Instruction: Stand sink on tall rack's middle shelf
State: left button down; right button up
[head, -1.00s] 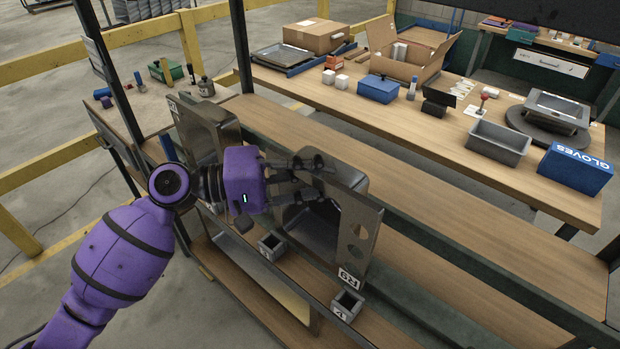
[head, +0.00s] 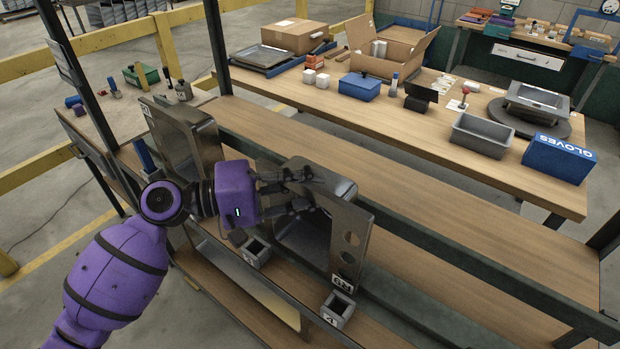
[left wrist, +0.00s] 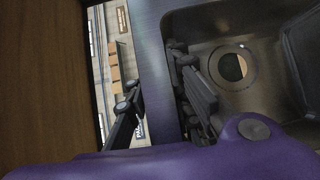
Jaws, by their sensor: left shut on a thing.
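A metal sink (head: 345,240) with two tap holes and a small label stands on its edge at the tall rack's shelf (head: 385,198). My left gripper (head: 312,190) is shut on this sink's upper rim. In the left wrist view the fingers (left wrist: 160,105) lie on both sides of the rim, and the basin with its round drain hole (left wrist: 232,67) shows at the right. Whether the sink's lower edge rests on the shelf is hidden. A second sink (head: 185,140) stands upright to the left. My right gripper is not in view.
Dark rack posts (head: 217,45) rise at the left. Behind is a workbench (head: 420,135) with a grey tub (head: 482,135) and a blue gloves box (head: 558,160). The shelf right of the held sink is clear.

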pick_arm(q)
jog(key=shift+r, duration=0.15)
dwell(0.5)
jog(key=shift+f, duration=0.3)
jog(key=shift+f, duration=0.1)
dwell(0.4)
jog(key=c, duration=1.5)
grip_release()
jog(key=shift+f, duration=0.1)
